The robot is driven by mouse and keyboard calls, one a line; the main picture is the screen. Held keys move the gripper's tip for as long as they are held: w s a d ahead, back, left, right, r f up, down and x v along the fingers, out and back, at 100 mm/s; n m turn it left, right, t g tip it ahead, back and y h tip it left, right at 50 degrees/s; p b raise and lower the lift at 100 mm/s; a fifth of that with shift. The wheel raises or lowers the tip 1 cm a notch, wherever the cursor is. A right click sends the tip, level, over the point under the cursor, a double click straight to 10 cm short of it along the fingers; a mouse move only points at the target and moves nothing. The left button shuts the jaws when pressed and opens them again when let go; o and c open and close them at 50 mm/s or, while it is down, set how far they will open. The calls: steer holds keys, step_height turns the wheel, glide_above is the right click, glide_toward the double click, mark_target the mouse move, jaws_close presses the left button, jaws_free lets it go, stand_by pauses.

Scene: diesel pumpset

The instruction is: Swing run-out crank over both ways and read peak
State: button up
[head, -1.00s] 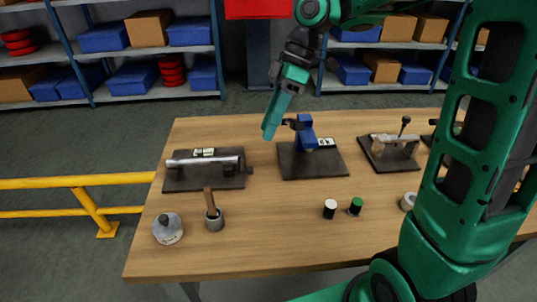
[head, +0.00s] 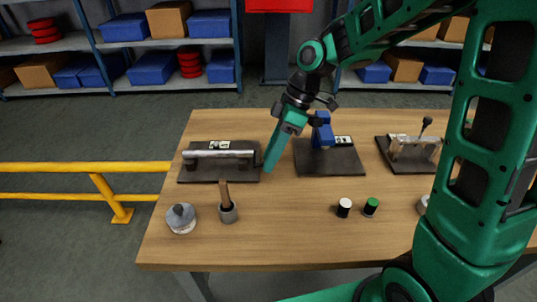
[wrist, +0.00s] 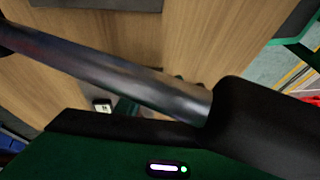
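The left bench fixture has a grey metal shaft (head: 218,154) lying across supports on a dark base plate (head: 205,177), with a small pale readout (head: 219,145) behind it. The crank cannot be made out there. In the wrist view, a grey metal bar (wrist: 125,75) crosses close to the camera and ends at a large dark part (wrist: 262,115), which I cannot identify. I cannot tell whether the fingers are open, shut or touching anything.
A blue fixture (head: 323,132) stands on a dark plate just right of my gripper. Another fixture (head: 413,147) is farther right. A wooden-handled tool in a grey cup (head: 228,212), a grey round pot (head: 181,219) and two small cylinders (head: 344,207) stand nearer. The front bench middle is clear.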

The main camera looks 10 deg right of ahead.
steer(key=shift+f, duration=0.1)
jaws_close()
steer(key=shift+w, duration=0.15)
steer(key=shift+w+r+g, duration=0.2)
steer(key=shift+r+g, duration=0.15)
steer(key=shift+g, duration=0.35)
steer(key=shift+c, duration=0.5)
jaws_free()
steer(key=shift+o, duration=0.5)
